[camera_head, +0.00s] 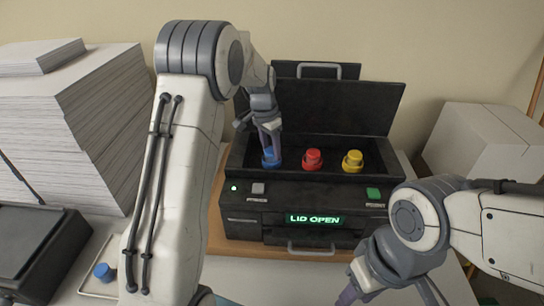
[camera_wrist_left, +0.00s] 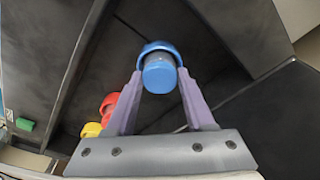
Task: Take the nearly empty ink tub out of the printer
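The black printer (camera_head: 300,192) stands with its lid up and its display reading LID OPEN. Blue (camera_head: 270,158), red (camera_head: 312,158) and yellow (camera_head: 352,160) ink tubs sit in a row in its bay. My left gripper (camera_head: 270,146) reaches down onto the blue tub. In the left wrist view the fingers lie against both sides of the blue tub's knob (camera_wrist_left: 160,72), seemingly closed on it. Red (camera_wrist_left: 109,103) and yellow (camera_wrist_left: 91,130) tubs show beyond the left finger. Ink levels cannot be seen. My right gripper (camera_head: 390,292) is open and empty, in front of the printer at right.
Another blue tub (camera_head: 104,271) sits in a shallow tray (camera_head: 96,289) at lower left. Large paper stacks (camera_head: 70,120) stand at left, above a dark device (camera_head: 35,245). A white box (camera_head: 485,145) stands at right. The raised lid (camera_head: 345,105) stands behind the tubs.

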